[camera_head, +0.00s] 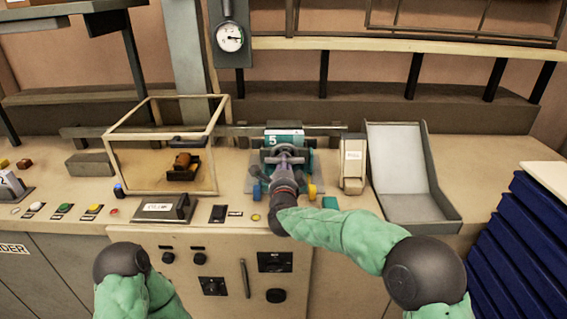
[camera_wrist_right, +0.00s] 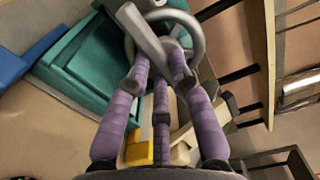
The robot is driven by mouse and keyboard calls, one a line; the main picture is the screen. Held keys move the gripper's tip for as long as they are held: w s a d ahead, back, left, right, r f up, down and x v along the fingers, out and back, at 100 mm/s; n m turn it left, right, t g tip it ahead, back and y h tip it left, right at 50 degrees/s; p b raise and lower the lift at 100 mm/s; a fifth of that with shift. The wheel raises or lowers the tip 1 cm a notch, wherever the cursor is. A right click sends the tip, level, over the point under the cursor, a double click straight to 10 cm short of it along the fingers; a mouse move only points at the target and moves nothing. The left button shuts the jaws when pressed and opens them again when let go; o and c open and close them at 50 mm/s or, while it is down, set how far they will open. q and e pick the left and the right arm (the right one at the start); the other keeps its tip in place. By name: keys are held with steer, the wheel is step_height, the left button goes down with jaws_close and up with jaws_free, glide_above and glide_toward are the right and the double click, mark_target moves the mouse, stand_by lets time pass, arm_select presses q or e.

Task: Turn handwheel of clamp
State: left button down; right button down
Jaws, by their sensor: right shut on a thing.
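The clamp (camera_head: 284,138) is a teal device marked 5 on the bench, in the middle of the head view. Its grey handwheel (camera_head: 287,153) faces me; in the right wrist view the handwheel's round rim (camera_wrist_right: 197,38) shows at the top. My right gripper (camera_head: 286,165) reaches the handwheel from the front. In the right wrist view its purple fingers (camera_wrist_right: 160,78) are closed on a grey bar of the handwheel. The gripper and wrist partly hide the clamp's front in the head view. My left arm shows at the lower left, but its gripper is not visible.
A glass-sided case (camera_head: 108,166) stands left of the clamp. A grey open tray (camera_head: 418,207) and a small beige box (camera_head: 353,172) stand to the right. Blue stacked trays (camera_head: 520,240) are at far right.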

steer(key=shift+d+n+p, duration=0.15)
steer(key=shift+n+p, duration=1.75)
steer(key=shift+n, duration=2)
steer(key=shift+f, duration=0.1)
steer(key=c, duration=1.1)
jaws_free()
steer(key=shift+s, duration=0.1)
steer(key=s, duration=1.1)
steer(key=shift+s, duration=0.4)
